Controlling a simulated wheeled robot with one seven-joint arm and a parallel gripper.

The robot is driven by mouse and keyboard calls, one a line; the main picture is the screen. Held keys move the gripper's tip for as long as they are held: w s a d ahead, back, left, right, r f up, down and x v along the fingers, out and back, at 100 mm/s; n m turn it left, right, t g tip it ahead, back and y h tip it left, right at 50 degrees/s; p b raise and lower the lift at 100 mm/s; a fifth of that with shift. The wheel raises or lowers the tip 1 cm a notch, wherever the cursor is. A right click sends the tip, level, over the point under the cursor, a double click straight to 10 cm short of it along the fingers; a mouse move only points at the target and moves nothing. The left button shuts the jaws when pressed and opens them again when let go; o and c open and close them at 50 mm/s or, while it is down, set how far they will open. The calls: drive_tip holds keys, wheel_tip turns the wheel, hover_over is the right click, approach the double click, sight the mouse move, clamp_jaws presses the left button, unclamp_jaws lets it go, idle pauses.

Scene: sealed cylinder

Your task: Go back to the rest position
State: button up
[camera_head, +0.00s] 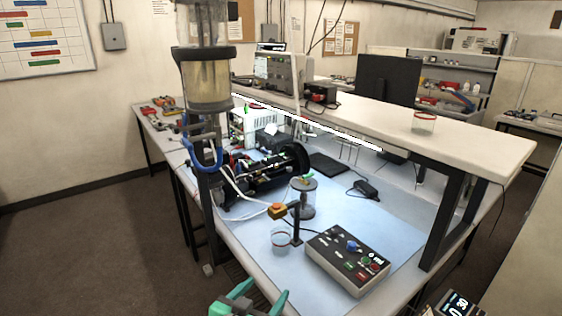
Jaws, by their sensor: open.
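My gripper (262,293) shows at the bottom edge of the head view, with its green fingers apart and nothing seen between them. It is in front of the near edge of the blue-topped workbench (395,212). Most of my arm is out of the frame. A similar clear cylinder with a red rim (424,123) stands on the raised white shelf (480,138).
A control box with knobs and buttons (348,259) sits right of the gripper on the bench. A small covered stand (303,197), an orange-topped block (277,210) and a black machine (265,172) stand behind. A post with a glass vessel (208,85) rises at left. Floor at left is clear.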

drive_tip(key=s+d+f+n+t+y, duration=0.1)
drive_tip(key=s+f+n+y, duration=0.4)
drive_tip(key=s+f, duration=1.2)
drive_tip(key=s+d+r+t, duration=0.1)
drive_tip(key=s, duration=0.9)
drive_tip(key=s+d+r, duration=0.1)
drive_tip(key=s+d, duration=0.1)
drive_tip(key=s, duration=0.9)
drive_tip(key=shift+d+r+t, duration=0.15)
drive_tip(key=shift+r+t, duration=0.05)
drive_tip(key=shift+t, duration=0.2)
